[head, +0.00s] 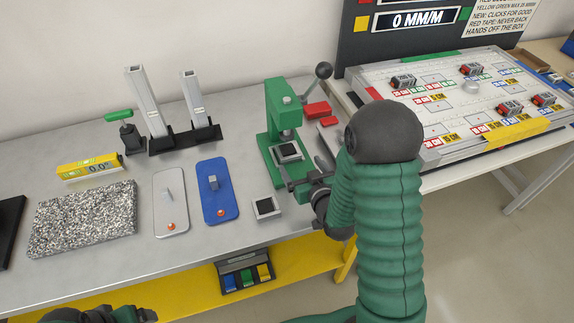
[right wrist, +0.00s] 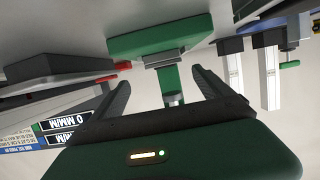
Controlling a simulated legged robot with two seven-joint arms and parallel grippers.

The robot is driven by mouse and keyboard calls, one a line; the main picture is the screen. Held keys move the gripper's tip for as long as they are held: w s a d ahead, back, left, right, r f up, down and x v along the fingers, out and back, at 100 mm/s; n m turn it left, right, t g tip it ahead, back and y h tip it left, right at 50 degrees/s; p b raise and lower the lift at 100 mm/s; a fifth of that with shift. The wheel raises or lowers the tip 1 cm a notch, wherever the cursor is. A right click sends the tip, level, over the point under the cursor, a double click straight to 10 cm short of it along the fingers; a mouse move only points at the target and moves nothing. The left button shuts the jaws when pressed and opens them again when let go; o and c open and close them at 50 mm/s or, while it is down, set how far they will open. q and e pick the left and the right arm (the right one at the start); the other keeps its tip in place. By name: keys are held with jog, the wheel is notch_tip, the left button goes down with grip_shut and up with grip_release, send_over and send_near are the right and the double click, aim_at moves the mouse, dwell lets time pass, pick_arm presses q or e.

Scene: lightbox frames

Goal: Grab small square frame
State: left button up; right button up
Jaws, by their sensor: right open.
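A small square frame (head: 265,208) with a dark middle and a pale rim lies flat on the grey bench near its front edge. A similar square piece (head: 288,152) sits under the ram of the green press (head: 284,112). My right gripper (head: 291,183) is open and empty in front of the press base, above and right of the loose frame. The right wrist view shows its two fingers apart (right wrist: 160,88), with the green press beyond them; I cannot make out a frame there. My left gripper (head: 140,315) is mostly cut off at the bottom edge.
Left of the loose frame lie a blue plate (head: 229,205), a white plate (head: 160,217) and a speckled slab (head: 75,232). Two upright metal channels (head: 147,100) stand behind. Red blocks (head: 318,110) lie right of the press. A sloped board (head: 445,95) fills the right.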

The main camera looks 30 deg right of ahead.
aim_at(290, 153)
jog(key=shift+f+b, duration=0.4)
jog(key=shift+b, duration=0.4)
jog(key=shift+w+r+p, duration=0.45)
jog(key=shift+w, duration=0.05)
jog(key=x, duration=0.7)
jog(key=shift+w+a+f, duration=0.1)
jog(key=shift+w, duration=0.05)
jog(key=shift+a, duration=0.15)
jog(key=c, duration=0.4)
pick_arm(q)
jog(key=shift+s+a+f, duration=0.1)
jog(key=shift+s+f, duration=0.15)
jog(key=shift+f, duration=0.7)
pick_arm(e)
jog(key=c, duration=1.4)
